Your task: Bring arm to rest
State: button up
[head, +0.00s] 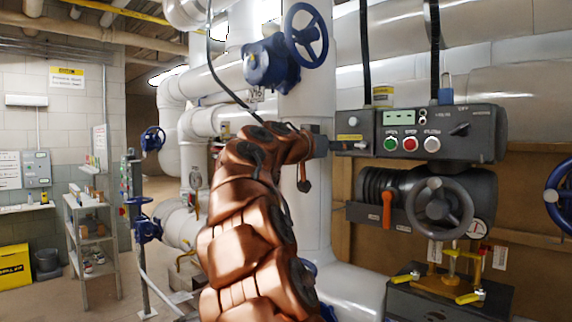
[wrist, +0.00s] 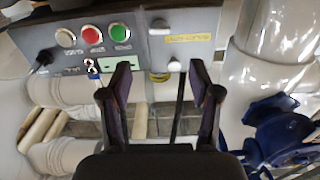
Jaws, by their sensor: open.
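My arm (head: 250,220), copper-coloured and jointed, rises through the middle of the head view and bends right at the top. My gripper (wrist: 160,72) shows in the wrist view with its two dark fingers apart and nothing between them. In the head view its end (head: 322,146) is small and dark, near the left side of the grey control box (head: 440,133). I cannot tell whether it touches the box. In the wrist view the control box (wrist: 60,42) appears upside down beyond the fingers, with white, red and green buttons.
A grey handwheel (head: 440,207) and an orange-handled lever (head: 387,209) sit below the box. A blue handwheel valve (head: 306,36) is above my arm. White pipes surround it. A shelf rack (head: 90,235) stands at left, with open floor beside it.

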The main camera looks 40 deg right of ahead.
jog(key=s+a+f+n+y+p, duration=0.1)
jog(key=s+a+f+n+y, duration=0.25)
jog(key=a+f, duration=0.6)
jog(key=s+a+f+n+t+y+p, duration=0.1)
jog(key=s+a+f+n+y, duration=0.15)
jog(key=a+f+y, duration=0.65)
jog(key=s+a+f+n+h, duration=0.1)
jog(key=s+a+f+n, duration=0.3)
jog(key=f, duration=1)
jog(key=s+a+f+n+g+y, duration=0.1)
jog(key=s+a+f+n+y, duration=0.1)
jog(key=s+a+f, duration=0.3)
jog(key=s+a+f+n+g+y+p, duration=0.1)
jog(key=s+a+f+n+y, duration=0.1)
jog(key=a, duration=0.8)
jog(key=s+a+f+n+g+y, duration=0.1)
jog(key=s+a+f+n+y, duration=0.1)
jog(key=s+a+f, duration=0.5)
jog(key=shift+s+a+f+n+p, duration=0.3)
jog(key=shift+s+n, duration=0.4)
jog(key=shift+n, duration=0.2)
